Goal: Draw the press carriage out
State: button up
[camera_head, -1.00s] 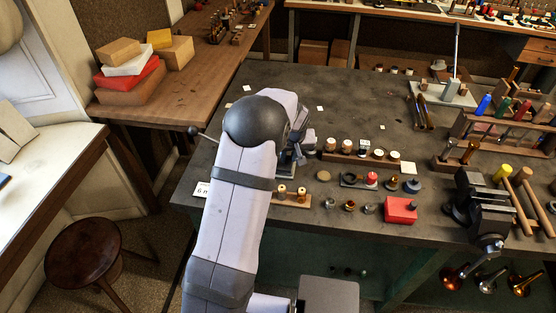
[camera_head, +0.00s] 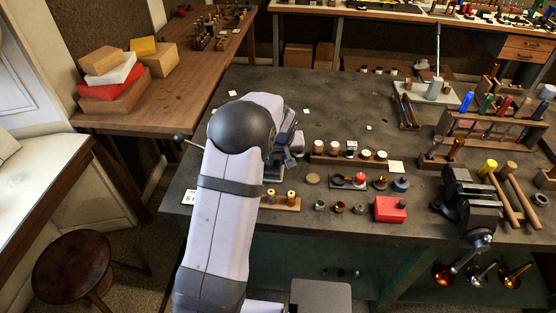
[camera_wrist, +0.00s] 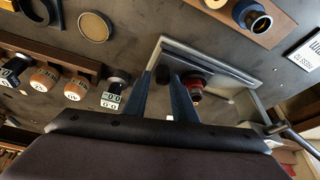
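In the head view the press is mostly hidden behind my arm; its lever with a dark knob (camera_head: 179,138) sticks out to the left. In the wrist view a grey metal press frame (camera_wrist: 215,62) with a flat edge lies just ahead of my gripper (camera_wrist: 169,76). A red and dark round part (camera_wrist: 195,84) shows inside the frame, just right of the fingers. The two blue-grey fingers stand apart at the frame, with a gap between them and nothing clearly held. I cannot tell which part is the carriage, or whether the fingers touch it.
A wooden rack of marked round pieces (camera_wrist: 45,78) lies left of the fingers in the wrist view. A lever (camera_wrist: 276,128) stands close on the right. In the head view a red box (camera_head: 390,209) and a vise (camera_head: 470,205) occupy the bench's right front. The bench's back middle is mostly clear.

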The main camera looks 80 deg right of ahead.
jog(key=b+v, duration=0.2)
jog(key=v, duration=0.4)
jog(key=shift+a+r, duration=0.25)
jog(key=shift+r, duration=0.1)
jog(key=shift+s, duration=0.1)
jog(key=w+a+n+y, duration=0.1)
jog(key=w+a, duration=0.2)
jog(key=w, duration=0.4)
jog(key=w+a+n+t, duration=0.1)
jog(key=w+a, duration=0.2)
jog(key=w, duration=0.3)
jog(key=w+a+n+y, duration=0.1)
jog(key=w+a+n, duration=0.15)
jog(key=w, duration=0.45)
jog(key=w+a+f+n+y, duration=0.1)
jog(key=w+a+n, duration=0.1)
jog(key=w+a, duration=1)
jog(key=a+f+n+g+y, duration=0.15)
jog(key=a+n, duration=0.35)
jog(key=a, duration=1.6)
jog(key=s+a+f+n, duration=0.2)
jog(key=s+a, duration=0.3)
jog(key=a, duration=0.7)
jog(key=shift+s+f+n+g, duration=0.2)
jog(key=shift+s+n+g, duration=0.15)
jog(key=shift+n, duration=0.4)
